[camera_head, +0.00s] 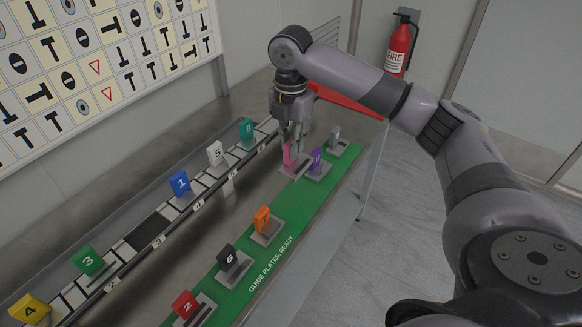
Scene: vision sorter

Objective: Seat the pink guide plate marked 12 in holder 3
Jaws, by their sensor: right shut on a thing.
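The pink guide plate (289,154) is at the far end of the green mat, upright or nearly so, at its grey base (295,166). My right gripper (291,138) is above it, with its fingers shut on the plate's upper part. The fingers hide part of the plate and its number. I cannot tell whether the plate still touches its base. On the holder rail at left, one dark, empty holder (148,231) lies between the green plate 3 (89,261) and the blue plate 1 (179,184). My left gripper is not in view.
A purple plate (316,161) stands close to the right of the pink plate, with a grey plate (335,136) behind. Orange, black and red plates stand nearer on the green mat (283,221). White plate 5 (215,154) and a teal plate (246,129) stand on the rail.

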